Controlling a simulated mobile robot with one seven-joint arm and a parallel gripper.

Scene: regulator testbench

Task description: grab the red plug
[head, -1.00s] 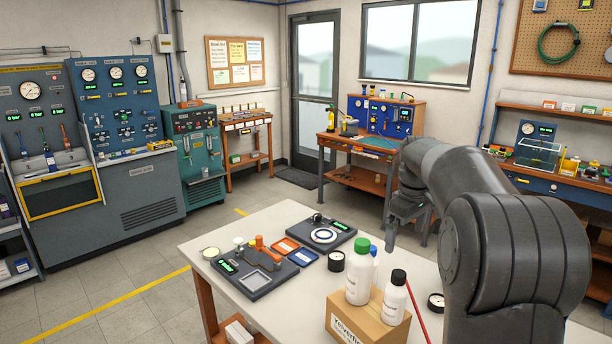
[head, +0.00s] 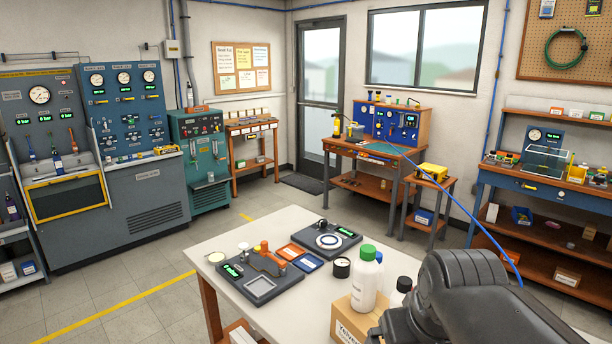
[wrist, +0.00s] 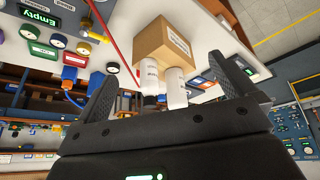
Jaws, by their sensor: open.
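No plug that I can clearly call red shows in the head view. A thin red lead or rod (wrist: 122,45) crosses the white table there. A blue plug-like part (wrist: 72,74) with a blue cable is near the left finger. My gripper (wrist: 165,70) is open, with nothing held between its fingers. In the head view its fingers are out of sight.
A cardboard box (wrist: 163,45) with white bottles (wrist: 175,88) lies in line with the gap between my fingers. The white table (head: 215,285) also bears gauges and small devices.

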